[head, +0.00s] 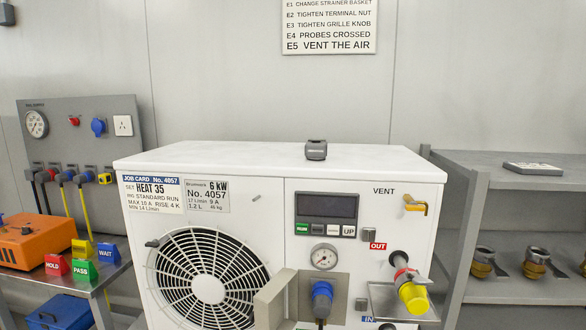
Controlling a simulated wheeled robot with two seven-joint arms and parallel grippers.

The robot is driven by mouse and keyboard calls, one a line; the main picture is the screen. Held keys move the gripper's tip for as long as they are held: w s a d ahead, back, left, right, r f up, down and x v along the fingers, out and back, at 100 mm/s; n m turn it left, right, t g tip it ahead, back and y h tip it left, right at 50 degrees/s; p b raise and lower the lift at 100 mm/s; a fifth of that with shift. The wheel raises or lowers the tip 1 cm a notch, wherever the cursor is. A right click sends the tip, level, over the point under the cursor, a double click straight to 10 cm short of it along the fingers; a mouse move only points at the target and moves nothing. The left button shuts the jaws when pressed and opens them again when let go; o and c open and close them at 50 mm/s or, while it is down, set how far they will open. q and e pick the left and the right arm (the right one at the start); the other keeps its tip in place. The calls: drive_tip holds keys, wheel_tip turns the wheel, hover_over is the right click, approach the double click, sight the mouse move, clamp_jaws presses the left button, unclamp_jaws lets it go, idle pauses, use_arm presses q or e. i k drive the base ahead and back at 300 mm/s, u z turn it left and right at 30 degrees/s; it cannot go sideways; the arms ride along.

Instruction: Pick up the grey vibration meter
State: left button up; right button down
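A small dark grey device (316,150) sits on the white top of the heat pump unit (230,160), near the back edge and right of the middle. It looks like the grey vibration meter, but its small label is too blurred to read. It stands alone, with nothing touching it except the top. I cannot make out either of my grippers in the head view.
A yellow-capped outlet (413,297) and a yellow vent lever (415,205) stick out at right. A flat grey item (533,168) lies on the right shelf. The unit's top is otherwise clear.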

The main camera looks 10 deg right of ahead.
sight(316, 149)
drive_tip(key=u, duration=2.4)
drive_tip(key=k, duration=2)
drive_tip(key=z, duration=2.35)
drive_tip(key=i, duration=0.5)
drive_tip(key=z, duration=0.05)
